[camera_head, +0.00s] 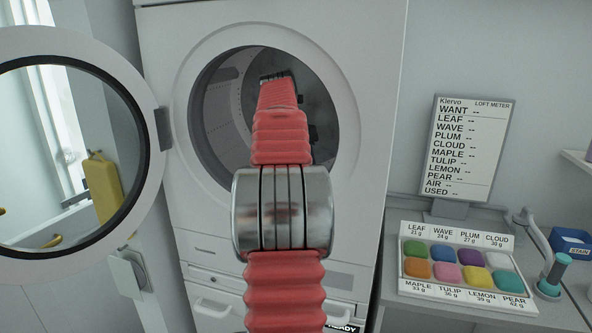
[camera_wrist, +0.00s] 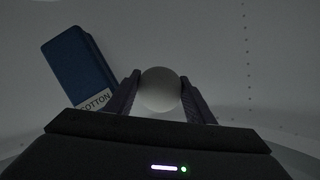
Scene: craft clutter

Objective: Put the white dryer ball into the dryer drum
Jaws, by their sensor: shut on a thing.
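The white dryer ball (camera_wrist: 161,90) sits between the two dark fingers of my gripper (camera_wrist: 160,98) in the wrist view, and the gripper is shut on it. The pale, perforated inner wall of the dryer drum (camera_wrist: 225,60) surrounds the view. In the head view my red and silver arm reaches through the round opening of the dryer drum (camera_head: 215,115). The ball and fingertips are hidden there behind my arm. I cannot tell how far the ball is from the drum wall.
A blue box marked COTTON (camera_wrist: 78,65) is left of the gripper in the drum. The round dryer door (camera_head: 150,190) stands open at left. At right are a tray of coloured pads (camera_head: 405,290), a sign board (camera_head: 468,150) and a blue bin (camera_head: 570,240).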

